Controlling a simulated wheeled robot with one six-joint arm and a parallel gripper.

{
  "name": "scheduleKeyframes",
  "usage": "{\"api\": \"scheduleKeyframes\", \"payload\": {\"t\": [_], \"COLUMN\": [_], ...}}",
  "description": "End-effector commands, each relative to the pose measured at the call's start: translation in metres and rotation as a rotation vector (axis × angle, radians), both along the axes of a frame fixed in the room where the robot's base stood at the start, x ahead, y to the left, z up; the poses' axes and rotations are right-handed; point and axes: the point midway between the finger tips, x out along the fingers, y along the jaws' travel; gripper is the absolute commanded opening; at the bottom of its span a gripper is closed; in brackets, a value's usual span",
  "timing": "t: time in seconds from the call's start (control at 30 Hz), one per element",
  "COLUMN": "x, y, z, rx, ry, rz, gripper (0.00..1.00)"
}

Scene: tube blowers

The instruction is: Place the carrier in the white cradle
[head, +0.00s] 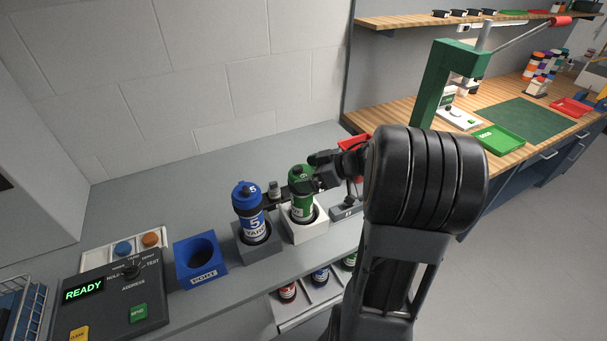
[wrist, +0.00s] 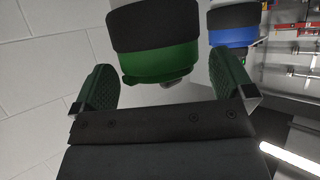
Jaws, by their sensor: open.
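A green and white carrier (head: 302,207) stands upright in the white cradle (head: 306,233) on the grey counter. It also shows in the wrist view (wrist: 165,62), where its green end and black band lie between and beyond the two fingers. My gripper (head: 318,178) is open beside the upper part of the green carrier, with a visible gap at each finger. It also shows in the wrist view (wrist: 163,75). A blue carrier (head: 249,213) labelled 5 stands in the grey cradle (head: 259,250) to the left.
A blue block (head: 201,262) marked PORT has an empty round hole. A control panel (head: 111,296) reading READY sits at the left. Several capped carriers (head: 320,275) sit in a rack below the counter edge. A wooden bench (head: 400,45) stands at the back right.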

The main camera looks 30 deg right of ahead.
Motion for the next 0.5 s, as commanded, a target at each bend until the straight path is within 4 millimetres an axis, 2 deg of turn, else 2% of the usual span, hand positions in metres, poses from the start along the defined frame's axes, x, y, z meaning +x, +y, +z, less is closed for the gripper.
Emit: {"api": "scheduleKeyframes", "payload": {"t": [0.2, 0.5], "x": [-0.027, -0.055], "y": [-0.029, -0.055], "z": [0.021, 0.042], "rx": [-0.002, -0.001], "ry": [-0.002, -0.001], "rz": [-0.007, -0.003], "gripper": [1.0, 1.0]}}
